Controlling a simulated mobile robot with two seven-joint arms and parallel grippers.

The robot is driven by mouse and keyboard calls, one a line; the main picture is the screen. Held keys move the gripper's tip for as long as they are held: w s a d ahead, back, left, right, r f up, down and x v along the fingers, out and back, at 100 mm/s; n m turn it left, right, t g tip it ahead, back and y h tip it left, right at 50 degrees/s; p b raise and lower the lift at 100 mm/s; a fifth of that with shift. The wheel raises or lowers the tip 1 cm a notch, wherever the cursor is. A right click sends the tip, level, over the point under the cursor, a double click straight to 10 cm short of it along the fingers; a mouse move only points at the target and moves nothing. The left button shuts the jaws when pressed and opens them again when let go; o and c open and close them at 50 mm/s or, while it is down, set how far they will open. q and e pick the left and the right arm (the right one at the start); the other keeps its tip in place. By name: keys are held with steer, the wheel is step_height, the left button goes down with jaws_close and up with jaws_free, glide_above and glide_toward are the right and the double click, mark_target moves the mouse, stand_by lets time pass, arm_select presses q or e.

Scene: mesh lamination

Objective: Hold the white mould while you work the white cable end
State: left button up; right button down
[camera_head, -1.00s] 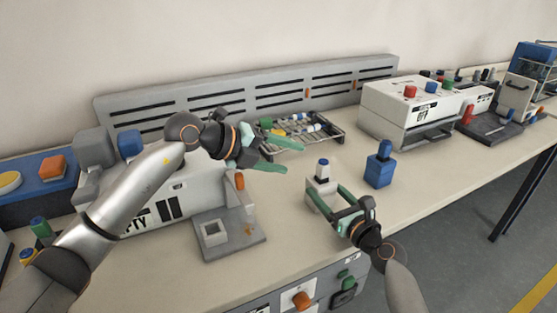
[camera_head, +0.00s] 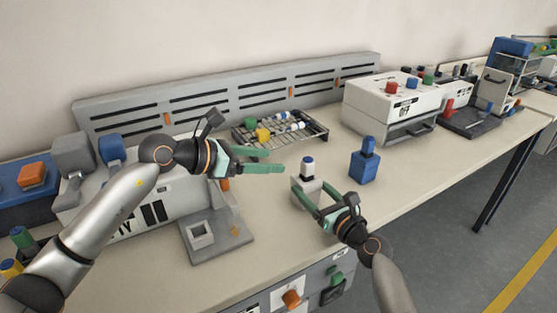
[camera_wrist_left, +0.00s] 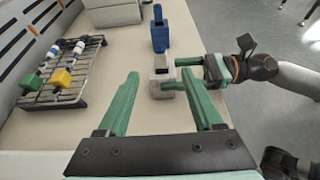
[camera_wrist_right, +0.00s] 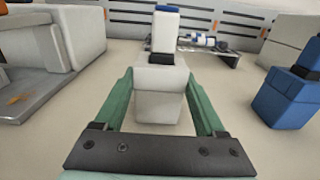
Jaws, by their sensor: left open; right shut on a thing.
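The white mould (camera_head: 304,196) is a small pale block standing on the bench. The white cable end (camera_head: 307,172), with a blue top, stands upright in the mould; it also shows in the right wrist view (camera_wrist_right: 165,30). My right gripper (camera_wrist_right: 160,92) is shut on the mould, with one finger on each side. My left gripper (camera_head: 276,161) is open and empty, to the left of the cable end in the head view. In the left wrist view the mould (camera_wrist_left: 162,88) and the cable end (camera_wrist_left: 161,62) lie beyond the fingertips, nearer the right finger.
A blue mould (camera_head: 363,168) with a blue cable end stands just right of the white one. A wire rack (camera_head: 314,131) with several small pieces lies behind. A grey fixture (camera_head: 224,243) sits at the front left. A white machine (camera_head: 385,118) stands at the back right.

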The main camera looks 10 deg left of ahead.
mark_target(306, 161)
arm_select(q)
steer(key=x, duration=1.1)
steer(key=shift+w+d+f, duration=0.1)
steer(key=shift+d+f, duration=0.05)
steer(key=shift+d, duration=0.1)
steer(key=shift+c, duration=0.4)
jaws_close()
stand_by(0.4)
steer(key=shift+r, duration=0.25)
stand_by(0.4)
steer(key=shift+r, duration=1.35)
steer(key=shift+r, duration=2.25)
